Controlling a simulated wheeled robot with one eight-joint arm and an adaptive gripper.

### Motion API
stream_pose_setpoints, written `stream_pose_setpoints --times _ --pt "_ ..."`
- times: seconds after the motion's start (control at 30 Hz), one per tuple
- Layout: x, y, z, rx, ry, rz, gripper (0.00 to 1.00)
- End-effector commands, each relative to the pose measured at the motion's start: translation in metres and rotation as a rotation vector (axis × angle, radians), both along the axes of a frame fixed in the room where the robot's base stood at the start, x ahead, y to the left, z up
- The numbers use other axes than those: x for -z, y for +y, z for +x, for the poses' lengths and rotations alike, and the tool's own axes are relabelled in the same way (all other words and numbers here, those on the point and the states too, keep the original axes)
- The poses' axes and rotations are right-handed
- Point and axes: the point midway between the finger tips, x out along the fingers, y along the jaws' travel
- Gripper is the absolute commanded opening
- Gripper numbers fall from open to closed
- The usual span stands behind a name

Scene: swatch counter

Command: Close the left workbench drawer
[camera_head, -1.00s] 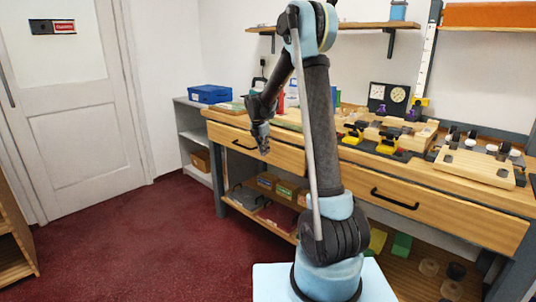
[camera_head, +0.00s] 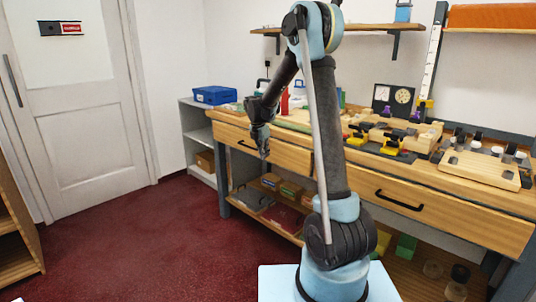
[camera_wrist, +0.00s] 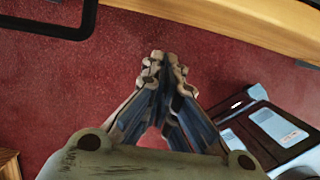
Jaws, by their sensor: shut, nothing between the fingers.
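The left workbench drawer (camera_head: 290,156) has a wooden front and a dark bar handle (camera_head: 247,147), partly hidden behind my arm. From this angle I cannot tell how far it stands out. My gripper (camera_head: 264,155) hangs pointing down in front of this drawer, just right of the handle in the head view. In the wrist view my gripper (camera_wrist: 166,62) is shut and empty, with its fingertips over the red floor. A black handle (camera_wrist: 62,31) shows at the upper left there, apart from the fingers. A wooden edge (camera_wrist: 240,22) crosses the top.
The right drawer (camera_head: 460,215) has a similar handle. Boxes lie on the lower shelf (camera_head: 262,222), and fixtures stand on the benchtop. A grey shelf unit (camera_head: 199,135) stands left of the bench. Red floor (camera_head: 150,245) is clear before the door.

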Motion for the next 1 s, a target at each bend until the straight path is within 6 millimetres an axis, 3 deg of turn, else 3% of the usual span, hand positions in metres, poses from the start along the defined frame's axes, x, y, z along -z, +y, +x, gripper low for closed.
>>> stream_pose_setpoints --times 0.3,0.5,0.67,0.83,1.0 --pt "-0.063 0.012 -0.011 -0.001 0.001 0.002 0.00" --pt "-0.087 0.017 -0.016 -0.003 0.001 0.002 0.00" --pt "-0.097 0.017 -0.019 0.005 0.001 0.004 0.00" --pt "-0.107 -0.001 -0.039 0.106 -0.014 0.028 0.00" --pt "-0.119 -0.033 -0.080 0.310 -0.043 0.080 0.00"
